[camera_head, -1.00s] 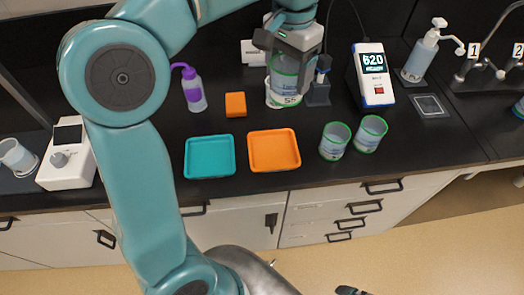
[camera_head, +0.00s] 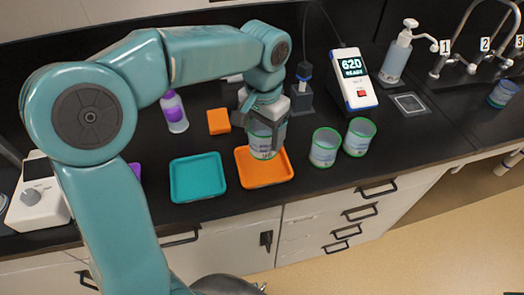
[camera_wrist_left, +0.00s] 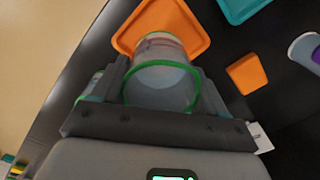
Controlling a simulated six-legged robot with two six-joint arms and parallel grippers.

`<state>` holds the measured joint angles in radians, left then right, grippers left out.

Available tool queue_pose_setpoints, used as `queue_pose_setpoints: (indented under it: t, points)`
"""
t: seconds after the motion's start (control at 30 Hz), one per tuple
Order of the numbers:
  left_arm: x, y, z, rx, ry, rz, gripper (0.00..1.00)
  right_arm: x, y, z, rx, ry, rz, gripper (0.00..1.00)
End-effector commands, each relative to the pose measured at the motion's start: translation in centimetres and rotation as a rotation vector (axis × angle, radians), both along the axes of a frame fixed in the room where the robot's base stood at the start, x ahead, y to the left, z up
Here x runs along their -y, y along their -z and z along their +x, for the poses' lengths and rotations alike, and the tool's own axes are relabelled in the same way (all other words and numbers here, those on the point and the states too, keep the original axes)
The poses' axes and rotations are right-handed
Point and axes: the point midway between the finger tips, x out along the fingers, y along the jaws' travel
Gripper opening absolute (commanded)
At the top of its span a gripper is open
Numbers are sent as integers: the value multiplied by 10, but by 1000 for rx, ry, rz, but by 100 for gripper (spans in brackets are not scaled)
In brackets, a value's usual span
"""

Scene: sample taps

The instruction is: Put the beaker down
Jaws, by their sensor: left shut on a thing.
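The beaker is clear with a green rim and bluish contents. My left gripper (camera_head: 267,112) is shut on the beaker (camera_head: 262,146), which is upright over the orange tray (camera_head: 268,182). In the left wrist view the beaker (camera_wrist_left: 162,85) sits between the two fingers, with the orange tray (camera_wrist_left: 190,22) beyond its base. I cannot tell whether the base touches the tray. My right gripper is not in view.
Two more green-rimmed beakers (camera_head: 325,148) (camera_head: 359,138) stand right of the orange tray. A teal tray (camera_head: 198,178) lies to its left. An orange block (camera_head: 219,121), a purple-topped bottle (camera_head: 174,112) and a meter (camera_head: 355,80) stand behind. The counter's front edge is close.

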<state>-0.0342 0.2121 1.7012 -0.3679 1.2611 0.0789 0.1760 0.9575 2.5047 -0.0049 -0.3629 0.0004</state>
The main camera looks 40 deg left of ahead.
Motion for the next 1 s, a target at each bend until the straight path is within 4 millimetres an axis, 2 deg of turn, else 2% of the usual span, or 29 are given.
queue_pose_setpoints:
  t: [0.03,0.23,0.4,0.5,0.93,0.97,1.0]
  points:
    - [-1,10,-1,-3,-1,0,39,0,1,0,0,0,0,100]
    - [-2,28,-1,-2,0,0,39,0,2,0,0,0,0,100]
    - [-3,56,-2,-3,-1,0,39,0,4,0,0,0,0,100]
    - [-3,65,-2,-1,-1,0,39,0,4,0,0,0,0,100]
    - [-3,71,-1,1,-1,0,39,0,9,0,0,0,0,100]
    - [-3,70,-1,0,-1,0,83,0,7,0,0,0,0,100]
    - [-3,69,-1,0,-1,0,96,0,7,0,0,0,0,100]
